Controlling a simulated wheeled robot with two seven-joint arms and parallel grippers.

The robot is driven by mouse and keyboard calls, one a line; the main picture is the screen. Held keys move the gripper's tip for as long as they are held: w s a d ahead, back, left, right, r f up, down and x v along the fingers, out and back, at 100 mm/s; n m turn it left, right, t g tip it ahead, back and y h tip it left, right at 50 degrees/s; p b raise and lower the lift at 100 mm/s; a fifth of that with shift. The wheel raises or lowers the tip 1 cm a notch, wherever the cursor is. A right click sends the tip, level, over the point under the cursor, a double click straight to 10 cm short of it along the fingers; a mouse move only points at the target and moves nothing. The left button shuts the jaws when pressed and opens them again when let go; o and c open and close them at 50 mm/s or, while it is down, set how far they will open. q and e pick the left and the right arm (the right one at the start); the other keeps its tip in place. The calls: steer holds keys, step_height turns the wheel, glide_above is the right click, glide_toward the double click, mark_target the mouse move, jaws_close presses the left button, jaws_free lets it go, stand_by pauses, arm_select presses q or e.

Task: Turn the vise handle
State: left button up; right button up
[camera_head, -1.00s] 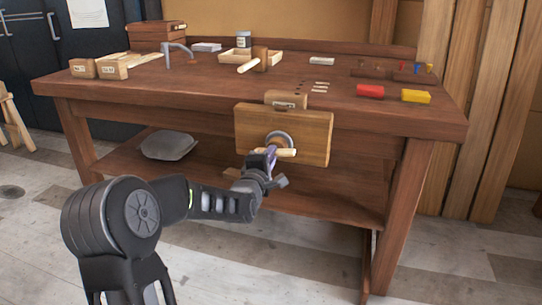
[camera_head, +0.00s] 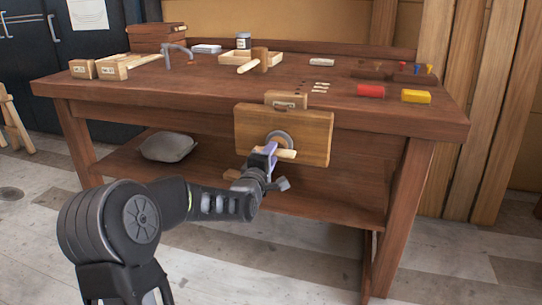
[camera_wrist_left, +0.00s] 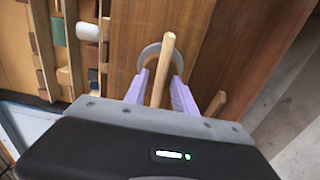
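The vise (camera_head: 310,137) is a wooden jaw block on the front of the bench, with a round grey hub (camera_head: 279,138) on its face. A pale wooden handle bar (camera_head: 286,154) crosses in front of the hub. My left gripper (camera_head: 268,153) is at this bar. In the left wrist view its purple fingers (camera_wrist_left: 161,78) are spread on both sides of the handle bar (camera_wrist_left: 166,50), with gaps visible between bar and fingers. My right gripper is not in view.
The wooden workbench (camera_head: 215,90) holds a mallet (camera_head: 261,58), a red block (camera_head: 370,90), a yellow block (camera_head: 416,96) and small boxes. A grey sack-like item (camera_head: 168,146) lies on the lower shelf. The floor in front is clear.

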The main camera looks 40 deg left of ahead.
arm_select(q)
steer(key=v, duration=0.7)
steer(key=shift+s+d+p, duration=0.15)
steer(key=shift+s+p, duration=0.2)
steer(key=shift+s, duration=0.05)
stand_by(0.5)
